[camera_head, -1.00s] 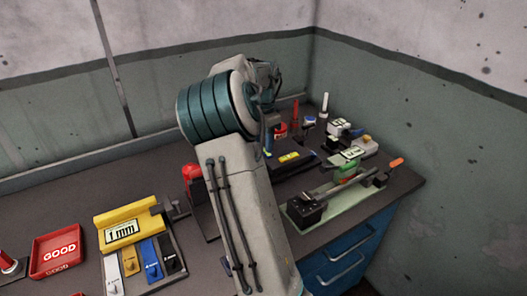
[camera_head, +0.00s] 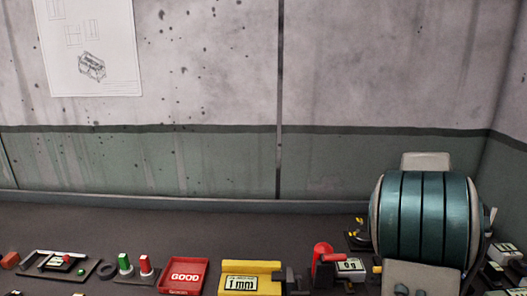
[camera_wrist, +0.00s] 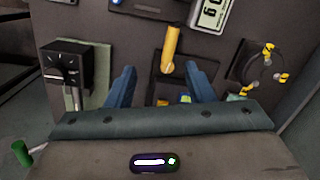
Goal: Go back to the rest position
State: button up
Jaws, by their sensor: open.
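In the wrist view my gripper (camera_wrist: 168,70) is open, its two blue fingers spread apart with nothing held between them. It hangs over the dark bench top (camera_wrist: 130,28). A yellow handle (camera_wrist: 172,45) on a dark block shows in the gap, beyond the fingertips. In the head view my arm's large teal joint is at the right, over the bench (camera_head: 120,222). My gripper is not visible in the head view.
A dark dial box (camera_wrist: 67,65), a display (camera_wrist: 212,15) and a round fixture with yellow clips (camera_wrist: 258,68) surround the gripper. The head view shows the red GOOD tray (camera_head: 184,276), yellow 1 mm gauge (camera_head: 238,267) and red-handled device (camera_head: 322,255). The rear bench strip at left is clear.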

jog(key=s+a+n+t+h, duration=0.1)
jog(key=s+a+n+t, duration=0.1)
jog(key=s+a+n, duration=1.3)
jog(key=s+a, duration=0.6)
jog(key=shift+s, duration=0.3)
